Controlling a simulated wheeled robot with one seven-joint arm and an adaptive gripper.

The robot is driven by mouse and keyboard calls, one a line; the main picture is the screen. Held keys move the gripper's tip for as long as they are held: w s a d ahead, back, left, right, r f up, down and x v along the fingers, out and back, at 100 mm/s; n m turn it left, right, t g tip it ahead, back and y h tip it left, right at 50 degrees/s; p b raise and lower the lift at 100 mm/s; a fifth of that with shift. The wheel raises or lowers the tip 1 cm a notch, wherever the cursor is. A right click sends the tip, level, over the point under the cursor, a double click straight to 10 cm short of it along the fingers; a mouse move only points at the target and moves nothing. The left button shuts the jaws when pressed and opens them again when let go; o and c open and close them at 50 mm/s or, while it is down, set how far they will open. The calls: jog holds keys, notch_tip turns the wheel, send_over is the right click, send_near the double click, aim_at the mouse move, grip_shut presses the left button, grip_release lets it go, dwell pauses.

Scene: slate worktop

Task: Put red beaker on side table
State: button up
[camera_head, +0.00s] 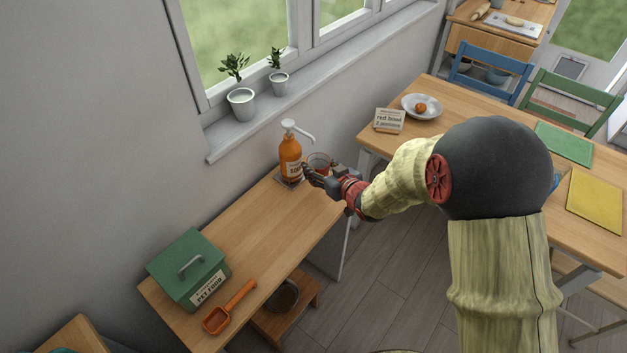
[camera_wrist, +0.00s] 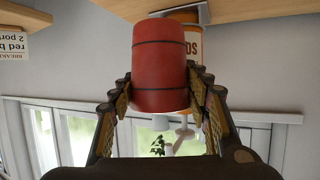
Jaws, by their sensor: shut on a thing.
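The red beaker (camera_wrist: 160,62) is between the two fingers of my gripper (camera_wrist: 160,92) in the wrist view, which is upside down. My gripper is shut on its sides. In the head view the beaker (camera_head: 319,160) is upright at the far right end of the narrow wooden table (camera_head: 262,232), partly hidden by my gripper (camera_head: 318,175). It is close beside the orange pump bottle (camera_head: 290,158). I cannot tell whether its base touches the tabletop.
A green pet food box (camera_head: 187,268) and an orange scoop (camera_head: 229,308) lie at the narrow table's near end; its middle is clear. A larger table (camera_head: 460,125) at right holds a sign card (camera_head: 389,120) and a white plate (camera_head: 422,106). Potted plants (camera_head: 241,103) stand on the windowsill.

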jog(key=shift+w+a+f, duration=0.4)
jog(key=shift+a+f, duration=0.15)
jog(key=shift+f, duration=0.2)
jog(key=shift+w+a+f+b, duration=0.15)
jog(key=shift+f+b, duration=0.45)
jog(key=shift+f, duration=0.35)
jog(key=shift+a+f+b, duration=0.1)
jog(key=shift+f+b, duration=0.5)
jog(key=shift+f, duration=0.3)
jog(key=shift+f, duration=0.15)
jog(key=o, duration=1.1)
jog(key=shift+o, duration=0.2)
jog(key=shift+r, duration=0.25)
jog(key=p+v, duration=0.3)
jog(key=v, duration=0.9)
